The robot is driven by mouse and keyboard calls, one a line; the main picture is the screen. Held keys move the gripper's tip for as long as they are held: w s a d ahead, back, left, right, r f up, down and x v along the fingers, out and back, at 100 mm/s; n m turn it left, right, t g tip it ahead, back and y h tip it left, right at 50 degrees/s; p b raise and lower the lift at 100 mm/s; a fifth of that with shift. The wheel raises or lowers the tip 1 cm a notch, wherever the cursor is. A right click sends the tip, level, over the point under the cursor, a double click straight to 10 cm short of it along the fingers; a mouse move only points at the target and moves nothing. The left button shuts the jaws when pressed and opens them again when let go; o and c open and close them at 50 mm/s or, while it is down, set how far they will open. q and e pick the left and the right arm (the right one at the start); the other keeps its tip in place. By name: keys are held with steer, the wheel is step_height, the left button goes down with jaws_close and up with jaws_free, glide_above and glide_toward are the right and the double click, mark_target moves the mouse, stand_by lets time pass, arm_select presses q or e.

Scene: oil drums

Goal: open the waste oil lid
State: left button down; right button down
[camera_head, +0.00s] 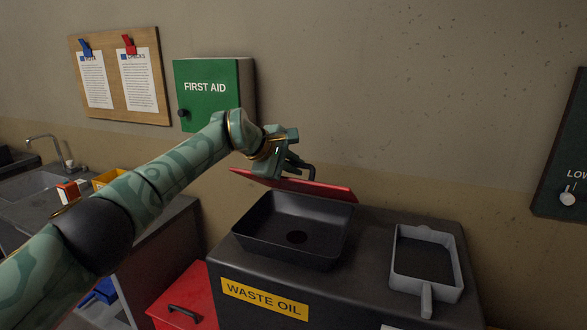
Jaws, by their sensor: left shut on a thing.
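The red waste oil lid (325,191) is raised at the back of the black basin (262,235) and shows as a thin tilted slab, seen nearly edge-on. The basin is uncovered, with a dark drain hole in its floor. It sits on the dark waste oil unit (375,290), which bears a yellow "WASTE OIL" label (264,298). My left gripper (293,166) is at the upper side of the lid, shut on its dark handle (308,168). The fingers partly hide the handle. My right gripper is not in view.
A grey scoop-like tray (428,291) with a handle lies on the unit's right side. A red box (185,306) with a black handle stands at the lower left. A green first aid cabinet (207,92) hangs on the wall behind my left arm.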

arm_select(q)
steer(key=c, duration=1.7)
jaws_free()
steer(key=shift+c, duration=0.2)
steer(key=shift+r, duration=0.1)
steer(key=v, duration=1.6)
steer(key=shift+r, duration=0.1)
